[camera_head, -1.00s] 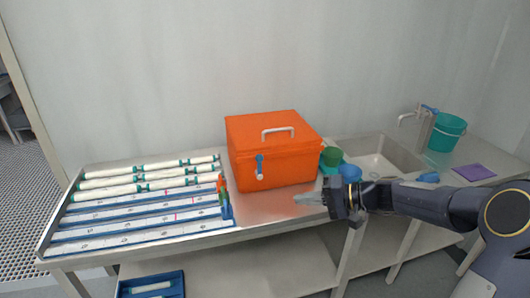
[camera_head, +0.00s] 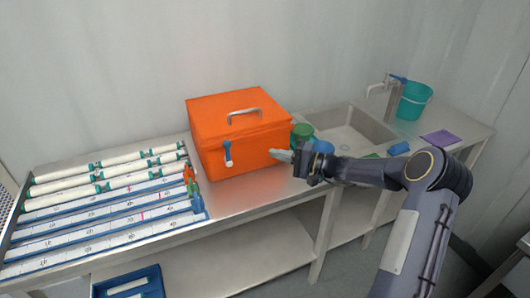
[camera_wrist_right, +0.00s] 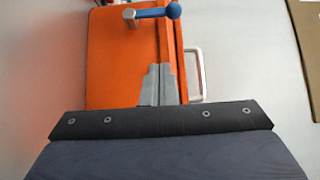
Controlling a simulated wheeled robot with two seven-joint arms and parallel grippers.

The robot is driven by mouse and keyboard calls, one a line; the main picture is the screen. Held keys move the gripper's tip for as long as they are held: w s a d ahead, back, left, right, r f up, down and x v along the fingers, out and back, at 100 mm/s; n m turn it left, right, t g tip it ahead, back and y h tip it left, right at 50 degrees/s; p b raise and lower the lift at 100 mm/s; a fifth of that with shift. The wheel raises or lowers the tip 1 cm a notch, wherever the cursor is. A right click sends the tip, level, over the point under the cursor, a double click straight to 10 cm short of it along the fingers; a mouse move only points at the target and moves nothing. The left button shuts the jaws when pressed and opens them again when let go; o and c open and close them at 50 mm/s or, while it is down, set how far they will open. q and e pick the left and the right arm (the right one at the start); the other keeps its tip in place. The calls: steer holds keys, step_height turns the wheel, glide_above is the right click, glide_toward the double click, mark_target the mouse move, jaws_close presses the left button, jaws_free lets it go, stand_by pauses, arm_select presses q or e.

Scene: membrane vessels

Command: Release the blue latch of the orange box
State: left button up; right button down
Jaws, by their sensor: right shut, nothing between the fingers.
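The orange box (camera_head: 238,135) stands on the steel bench with its lid down and a grey handle on top. Its blue latch (camera_head: 227,152) is on the front face, upright, with a pale lower end. My right gripper (camera_head: 279,155) is shut and empty, to the right of the latch near the box's front right corner, apart from the latch. It also shows in the right wrist view (camera_wrist_right: 160,72). My left gripper is not visible.
A rack of white tubes (camera_head: 100,215) fills the bench left of the box. Green and blue cups (camera_head: 303,132) stand right of the box, behind my right wrist. A sink (camera_head: 350,130) and teal bucket (camera_head: 413,100) are further right. Bare bench lies before the box.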

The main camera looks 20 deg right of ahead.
mark_target(228, 154)
steer(key=w+a+p, duration=0.4)
steer(key=w+a, duration=0.1)
steer(key=a, duration=0.5)
steer(key=shift+w+a, duration=0.15)
steer(key=shift+w, duration=0.15)
steer(key=shift+a+r+b, duration=0.1)
steer(key=shift+b, duration=0.35)
